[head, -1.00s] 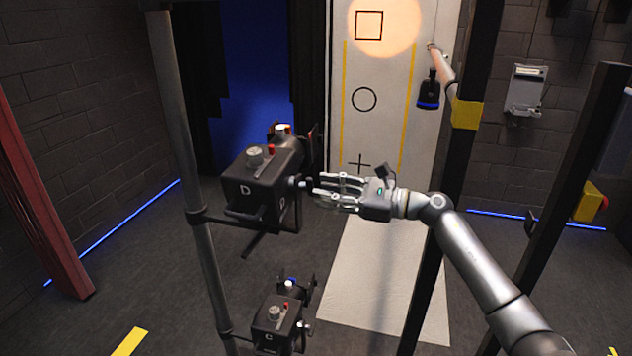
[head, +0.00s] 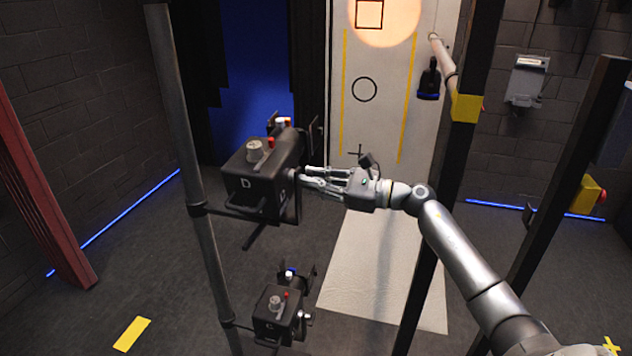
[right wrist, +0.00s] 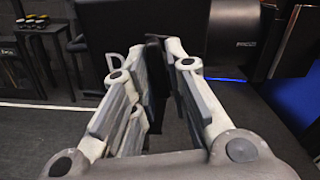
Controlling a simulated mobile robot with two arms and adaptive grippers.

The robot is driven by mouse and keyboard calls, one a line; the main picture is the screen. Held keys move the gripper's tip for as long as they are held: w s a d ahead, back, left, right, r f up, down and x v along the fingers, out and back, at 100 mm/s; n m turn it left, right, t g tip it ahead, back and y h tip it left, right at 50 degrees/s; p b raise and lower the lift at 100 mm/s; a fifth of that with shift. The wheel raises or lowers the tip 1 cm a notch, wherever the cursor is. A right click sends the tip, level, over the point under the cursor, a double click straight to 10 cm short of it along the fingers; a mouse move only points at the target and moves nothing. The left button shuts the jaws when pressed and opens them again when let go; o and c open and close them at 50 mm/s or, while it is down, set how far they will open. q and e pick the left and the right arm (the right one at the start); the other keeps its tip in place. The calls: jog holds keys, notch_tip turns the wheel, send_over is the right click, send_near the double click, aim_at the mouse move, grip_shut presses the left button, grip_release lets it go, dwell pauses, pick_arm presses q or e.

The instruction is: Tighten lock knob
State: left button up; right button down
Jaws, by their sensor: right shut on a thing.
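The lamp marked D (head: 252,188) is a black box on a clamp on the grey vertical pole (head: 197,170). It has a grey dial and a red button on top. The lock knob (head: 291,174) sits on its right side and is mostly hidden by my fingers. My right gripper (head: 304,179) comes in level from the right and is shut on the knob. In the right wrist view, the gripper's fingers (right wrist: 173,62) reach to the dark lamp body (right wrist: 118,35), with a dark piece between them; the knob cannot be made out. My left gripper is not in view.
A second lamp marked C (head: 275,318), with a silver knob on its side, hangs lower on the pole. A black post (head: 470,140) stands behind my right arm. A white strip (head: 385,275) and yellow tape (head: 132,333) lie on the floor.

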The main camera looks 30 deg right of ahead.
jog(key=shift+m, duration=0.3)
jog(key=shift+s+a+r+m+p, duration=0.1)
jog(key=shift+m+p, duration=1.55)
jog(key=shift+m, duration=3.6)
jog(key=shift+a+r+m+p, duration=0.1)
jog(key=shift+m+p, duration=1.5)
jog(key=shift+m, duration=3.65)
jog(key=c, duration=1.5)
grip_release()
jog(key=shift+d, duration=0.1)
jog(key=shift+s, duration=0.1)
